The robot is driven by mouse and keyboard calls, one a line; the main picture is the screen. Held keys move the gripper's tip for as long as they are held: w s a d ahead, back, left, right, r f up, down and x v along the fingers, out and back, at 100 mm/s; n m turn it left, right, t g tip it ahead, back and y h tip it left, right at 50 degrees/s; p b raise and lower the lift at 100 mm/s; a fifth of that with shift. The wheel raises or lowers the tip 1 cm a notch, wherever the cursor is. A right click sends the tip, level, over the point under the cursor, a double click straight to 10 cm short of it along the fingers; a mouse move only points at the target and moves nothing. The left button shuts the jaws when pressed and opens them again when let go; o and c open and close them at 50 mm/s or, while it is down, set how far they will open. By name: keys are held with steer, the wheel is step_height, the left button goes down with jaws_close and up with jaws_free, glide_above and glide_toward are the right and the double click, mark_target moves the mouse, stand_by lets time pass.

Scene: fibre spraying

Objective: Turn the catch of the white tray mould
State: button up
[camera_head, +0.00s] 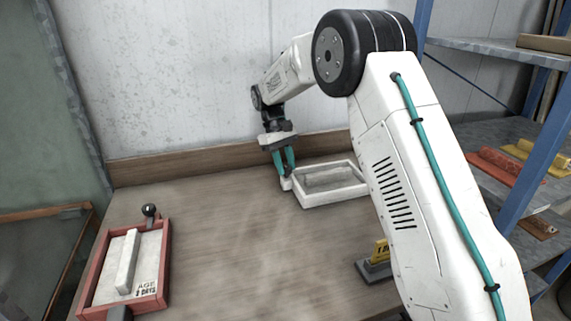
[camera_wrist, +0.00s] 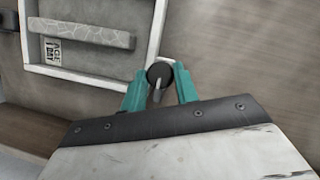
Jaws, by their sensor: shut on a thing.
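The white tray mould (camera_head: 330,198) lies on the table near the back wall, with a grey panel and a raised bar inside its frame. It also shows in the wrist view (camera_wrist: 88,75), at the upper left. My gripper (camera_head: 288,178) points down at the mould's left corner. In the wrist view the teal fingers of my gripper (camera_wrist: 160,88) sit on either side of the catch (camera_wrist: 158,74), a dark round knob with a lighter lever, and are shut on it. The catch is hidden by the fingers in the head view.
A red tray mould (camera_head: 93,267) with a black-knobbed catch (camera_head: 149,211) lies at the front left. A blue-framed shelf (camera_head: 500,55) stands at the right. The middle of the table (camera_head: 225,240) is clear.

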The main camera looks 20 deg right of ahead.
steer(key=o, duration=1)
steer(key=shift+c, duration=0.2)
steer(key=v, duration=0.8)
steer(key=shift+f, duration=0.1)
